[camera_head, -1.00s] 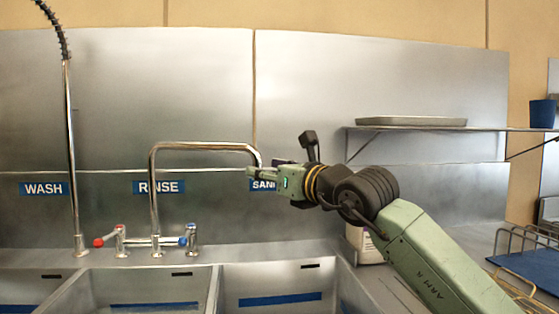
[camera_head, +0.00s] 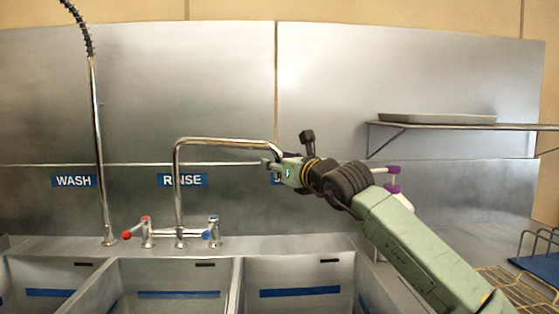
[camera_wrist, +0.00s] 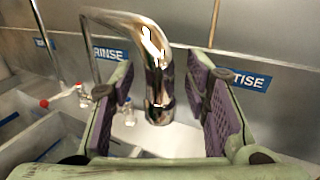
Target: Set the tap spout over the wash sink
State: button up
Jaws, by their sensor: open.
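The tap spout (camera_head: 228,142) is a chrome pipe that rises behind the rinse sink and bends right. Its end hangs down toward the sanitise side. In the wrist view the spout's downturned end (camera_wrist: 157,85) stands between my two purple-padded fingers. My gripper (camera_head: 272,166) is open around the spout's end, with a visible gap to the right finger; contact on the left is unclear. The wash sink (camera_head: 45,272) is the leftmost basin, under the WASH label (camera_head: 74,181). In the head view my gripper partly covers the spout's end.
The rinse sink (camera_head: 165,275) and the right-hand sink (camera_head: 300,272) adjoin it. Red and blue tap handles (camera_head: 146,230) flank the spout's base. A tall spray pipe (camera_head: 98,150) stands at the left. A purple-topped bottle (camera_head: 395,184) is behind my arm. A shelf (camera_head: 450,126) holds a tray.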

jog(key=shift+c, duration=0.6)
grip_shut()
dwell(0.3)
